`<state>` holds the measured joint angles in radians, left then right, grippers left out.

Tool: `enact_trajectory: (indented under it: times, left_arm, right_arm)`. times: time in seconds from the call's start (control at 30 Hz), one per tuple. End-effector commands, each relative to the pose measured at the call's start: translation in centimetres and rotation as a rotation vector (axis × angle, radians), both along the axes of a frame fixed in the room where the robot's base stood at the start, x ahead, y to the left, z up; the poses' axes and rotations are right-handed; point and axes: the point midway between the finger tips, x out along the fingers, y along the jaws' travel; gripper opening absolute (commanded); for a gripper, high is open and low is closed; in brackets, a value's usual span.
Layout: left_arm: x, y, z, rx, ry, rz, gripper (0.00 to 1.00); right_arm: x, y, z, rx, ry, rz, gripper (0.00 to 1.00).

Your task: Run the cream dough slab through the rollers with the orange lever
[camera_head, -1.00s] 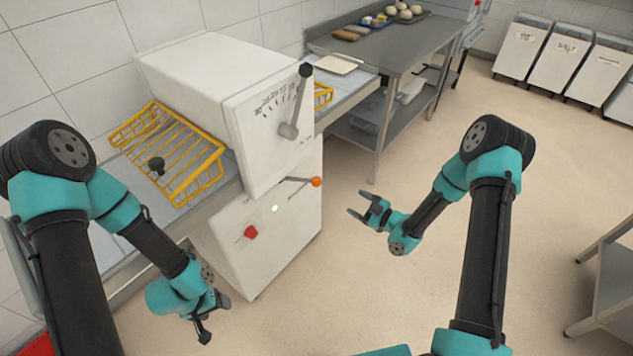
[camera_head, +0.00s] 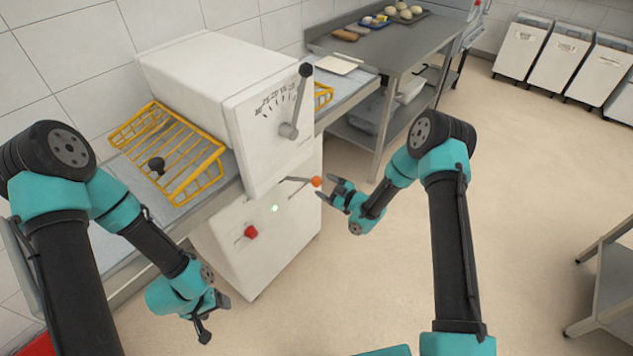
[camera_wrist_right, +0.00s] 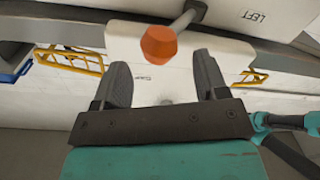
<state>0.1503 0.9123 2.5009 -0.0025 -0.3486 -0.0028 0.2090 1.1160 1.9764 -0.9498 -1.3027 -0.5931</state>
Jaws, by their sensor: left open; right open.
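The orange lever (camera_head: 316,181) sticks out from the front of the white sheeter (camera_head: 262,130), its orange knob at the free end. My right gripper (camera_head: 328,192) is open just to the right of the knob. In the right wrist view the knob (camera_wrist_right: 159,44) shows just beyond the gap between the two open fingers (camera_wrist_right: 162,75), not gripped. A pale flat slab (camera_head: 335,64), probably the cream dough, lies on the sheeter's right-hand bed. The rollers are hidden inside the housing. My left gripper (camera_head: 213,320) is open and empty, low in front of the sheeter.
A yellow wire guard (camera_head: 170,150) covers the left-hand bed. A grey lever with a black knob (camera_head: 305,70) sits by a dial; a red knob (camera_head: 251,232) is lower. A steel table (camera_head: 385,45) with dough balls stands behind. Open floor lies to the right.

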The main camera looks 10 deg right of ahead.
Motion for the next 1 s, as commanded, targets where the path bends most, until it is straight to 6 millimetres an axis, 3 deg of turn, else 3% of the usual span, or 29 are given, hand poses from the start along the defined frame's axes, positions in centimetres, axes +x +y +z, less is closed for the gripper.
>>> enact_trajectory:
  times: [0.3,0.67,1.0]
  left_arm:
    - [0.0,0.0,0.0,0.0,0.0,0.0,0.69]
    - [0.0,0.0,0.0,0.0,0.0,0.0,0.69]
    - [0.0,0.0,0.0,0.0,0.0,0.0,0.69]
  right_arm:
    - [2.8,2.7,0.0,0.0,0.0,0.001,0.67]
    - [3.1,3.0,0.0,0.0,0.0,0.0,0.66]
    - [3.1,3.0,0.0,0.0,0.0,0.0,0.33]
